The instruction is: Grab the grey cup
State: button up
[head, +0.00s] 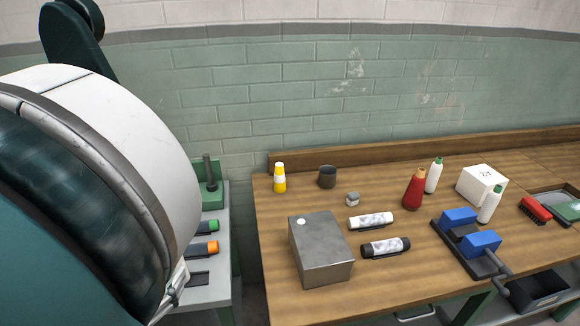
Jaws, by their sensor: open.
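The grey cup (327,177) stands upright on the wooden workbench (410,296), near its back left, close to the low wooden backboard. Its open top faces up and its whole near side shows. A yellow and white bottle stands to its left, apart from it. My gripper is not in view. A large white and dark part of my own arm fills the left of the head view, well to the left of the cup.
A brick wall rises behind.

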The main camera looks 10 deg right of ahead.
jog(key=w+d+r+m+g+p, duration=0.1)
jog(key=w+d+r+m+p, duration=0.2)
jog(key=w, duration=0.4)
jog(key=w+d+r+m+g+p, duration=0.1)
jog(key=w+d+r+m, duration=0.15)
jog(key=w+d, duration=0.4)
jog(key=m+g+y+b, duration=0.3)
jog(key=m+g+y, duration=0.35)
jog(key=m, duration=2.25)
send_over(326, 187)
jog(key=shift+g+h, duration=0.55)
jog(key=shift+h, duration=0.4)
jog(key=shift+s+f, duration=0.2)
jog(key=shift+f, duration=2.3)
jog(key=shift+b+x, duration=0.35)
jog(key=shift+x, duration=0.95)
jog(key=shift+f, duration=0.1)
